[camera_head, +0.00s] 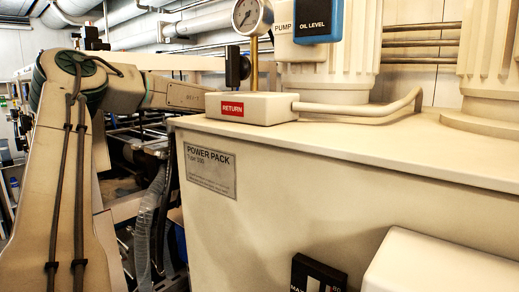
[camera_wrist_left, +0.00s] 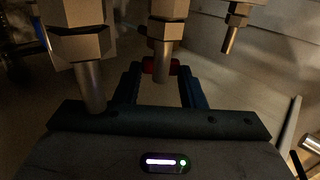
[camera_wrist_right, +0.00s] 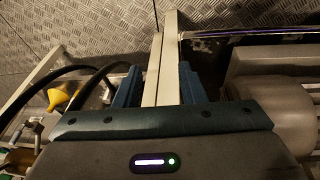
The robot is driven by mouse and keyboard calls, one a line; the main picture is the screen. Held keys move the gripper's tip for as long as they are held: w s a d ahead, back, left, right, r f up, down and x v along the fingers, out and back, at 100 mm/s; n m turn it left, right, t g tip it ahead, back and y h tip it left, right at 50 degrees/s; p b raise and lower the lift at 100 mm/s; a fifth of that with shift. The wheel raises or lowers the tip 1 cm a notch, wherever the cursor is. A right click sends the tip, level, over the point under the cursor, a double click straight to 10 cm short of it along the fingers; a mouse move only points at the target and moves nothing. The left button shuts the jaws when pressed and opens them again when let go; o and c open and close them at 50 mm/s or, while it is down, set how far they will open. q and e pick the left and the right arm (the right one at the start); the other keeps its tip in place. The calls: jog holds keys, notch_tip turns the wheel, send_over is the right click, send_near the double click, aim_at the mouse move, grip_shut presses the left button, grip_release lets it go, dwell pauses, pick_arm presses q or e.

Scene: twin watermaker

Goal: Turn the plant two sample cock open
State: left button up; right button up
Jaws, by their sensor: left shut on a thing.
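In the left wrist view, a red handle (camera_wrist_left: 148,66) lies crosswise by the downward spout (camera_wrist_left: 161,68) of a metal valve body. My left gripper (camera_wrist_left: 158,68) has its dark blue fingers on either side of the spout, with their tips at the red handle, shut on it. The spout partly hides the handle. Which plant this cock belongs to cannot be read. In the right wrist view, my right gripper (camera_wrist_right: 160,70) is open, with a pale bar running between its fingers in the picture. Neither gripper shows in the head view.
Hex fittings with downward pipes flank the spout, at left (camera_wrist_left: 78,45) and right (camera_wrist_left: 237,20). In the head view, the power pack cabinet (camera_head: 330,190) fills the right, with a RETURN block (camera_head: 255,107) on top. A yellow funnel (camera_wrist_right: 62,95) and black hoses lie left of my right gripper.

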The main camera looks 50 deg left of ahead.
pick_arm(q)
jog(key=o, duration=1)
pick_arm(e)
jog(key=shift+f, duration=0.1)
pick_arm(q)
jog(key=b+v, duration=0.2)
jog(key=v, duration=0.9)
jog(key=shift+w, duration=0.1)
pick_arm(e)
notch_tip(320, 180, up, 8)
jog(key=shift+s+a+f+t, duration=0.25)
jog(key=shift+s+a+t, duration=0.05)
jog(key=shift+s+a, duration=0.1)
